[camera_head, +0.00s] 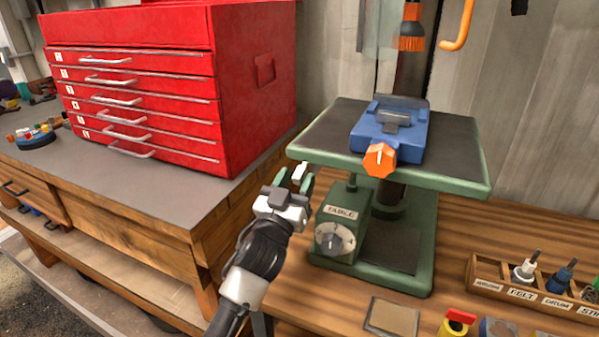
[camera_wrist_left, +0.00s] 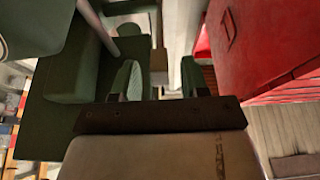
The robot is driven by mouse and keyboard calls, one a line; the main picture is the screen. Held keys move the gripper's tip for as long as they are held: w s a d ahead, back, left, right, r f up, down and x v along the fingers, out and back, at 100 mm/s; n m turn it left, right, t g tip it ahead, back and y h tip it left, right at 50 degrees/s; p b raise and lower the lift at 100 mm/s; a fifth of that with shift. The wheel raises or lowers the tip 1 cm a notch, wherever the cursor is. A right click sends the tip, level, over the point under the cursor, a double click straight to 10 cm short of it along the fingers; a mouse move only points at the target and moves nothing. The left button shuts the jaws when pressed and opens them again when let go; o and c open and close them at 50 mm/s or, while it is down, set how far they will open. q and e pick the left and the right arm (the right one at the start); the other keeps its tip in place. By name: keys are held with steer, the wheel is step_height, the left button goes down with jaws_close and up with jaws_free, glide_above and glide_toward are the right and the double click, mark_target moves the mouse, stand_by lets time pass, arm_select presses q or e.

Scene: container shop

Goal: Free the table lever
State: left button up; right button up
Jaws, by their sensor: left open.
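The green machine (camera_head: 378,255) stands on the wooden bench, with a wide dark table plate (camera_head: 455,172) on top. Its green box (camera_head: 345,212) is labelled TABLE and has a grey dial on its front. A short thin rod (camera_head: 352,183) rises between box and plate; I cannot tell whether it is the lever. My left gripper (camera_head: 297,181) is open, left of the box and just below the plate's left corner. A small pale block (camera_head: 299,171) shows at its fingertips; what it belongs to is unclear. The left wrist view shows the open fingers (camera_wrist_left: 160,80) beside green machine parts.
A blue vise (camera_head: 400,137) with an orange knob sits on the plate. A red drawer chest (camera_head: 255,90) stands on the left workbench (camera_head: 185,195). A wooden bit rack (camera_head: 520,300) and a tan pad (camera_head: 393,318) lie on the bench at the front right.

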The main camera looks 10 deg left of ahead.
arm_select(q)
steer(key=shift+x, duration=1.05)
jaws_close()
